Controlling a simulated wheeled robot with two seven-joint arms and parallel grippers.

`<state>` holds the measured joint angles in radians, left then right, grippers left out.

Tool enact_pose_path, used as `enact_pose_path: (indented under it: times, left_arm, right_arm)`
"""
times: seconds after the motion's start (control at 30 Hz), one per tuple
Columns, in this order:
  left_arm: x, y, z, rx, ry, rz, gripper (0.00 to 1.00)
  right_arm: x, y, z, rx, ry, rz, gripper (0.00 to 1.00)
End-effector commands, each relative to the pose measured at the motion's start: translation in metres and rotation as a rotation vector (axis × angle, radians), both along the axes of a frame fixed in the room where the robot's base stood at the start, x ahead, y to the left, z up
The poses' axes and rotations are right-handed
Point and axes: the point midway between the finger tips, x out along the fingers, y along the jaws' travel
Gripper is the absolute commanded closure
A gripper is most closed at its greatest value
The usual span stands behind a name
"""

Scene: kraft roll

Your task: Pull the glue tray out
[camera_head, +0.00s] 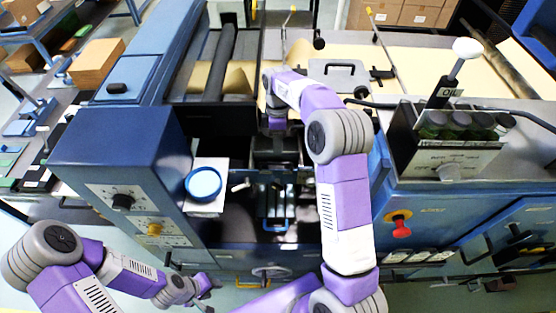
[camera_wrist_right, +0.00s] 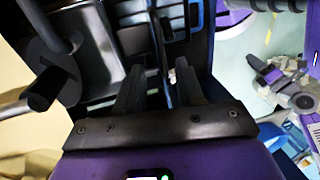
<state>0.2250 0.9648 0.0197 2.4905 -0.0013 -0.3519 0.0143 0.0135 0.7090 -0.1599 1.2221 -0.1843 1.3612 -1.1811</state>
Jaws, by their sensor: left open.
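What looks like the glue tray (camera_head: 275,205) sits low in the dark bay in the middle of the machine, with a blue loop handle at its near end. A blue-edged piece, probably the same handle, shows at the top of the right wrist view (camera_wrist_right: 195,14). My right gripper (camera_head: 277,132) points down over the back of the bay, behind the tray. In the right wrist view its two dark fingers (camera_wrist_right: 160,85) stand apart, with nothing clearly held between them. My left gripper (camera_head: 207,284) is open and empty, low in front of the machine's left cabinet.
A blue round cup (camera_head: 203,184) stands on a white plate left of the bay. A red knob (camera_head: 400,229) sticks out from the right cabinet. Floor in front is partly free.

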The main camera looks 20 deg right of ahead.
Motion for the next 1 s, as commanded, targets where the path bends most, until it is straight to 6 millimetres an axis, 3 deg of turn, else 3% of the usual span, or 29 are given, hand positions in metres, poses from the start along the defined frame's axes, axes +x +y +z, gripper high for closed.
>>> enact_pose_path:
  times: [0.4, 0.77, 0.8, 1.0]
  left_arm:
    - [0.000, 0.000, -0.009, 0.000, 0.000, 0.000, 0.57]
    - [0.000, 0.000, -0.009, 0.000, 0.000, 0.000, 0.57]
    - [0.000, 0.000, -0.009, 0.000, 0.000, 0.000, 0.57]
    - [0.000, 0.000, -0.009, 0.000, 0.000, 0.000, 0.57]
  right_arm:
    - [-0.011, 0.006, -0.060, 0.001, 0.003, -0.002, 0.62]
    - [-0.012, 0.006, -0.068, 0.001, 0.002, -0.003, 0.62]
    - [-0.012, 0.006, -0.068, 0.001, 0.002, -0.003, 0.64]
    - [-0.012, 0.006, -0.067, 0.001, 0.002, -0.003, 0.94]
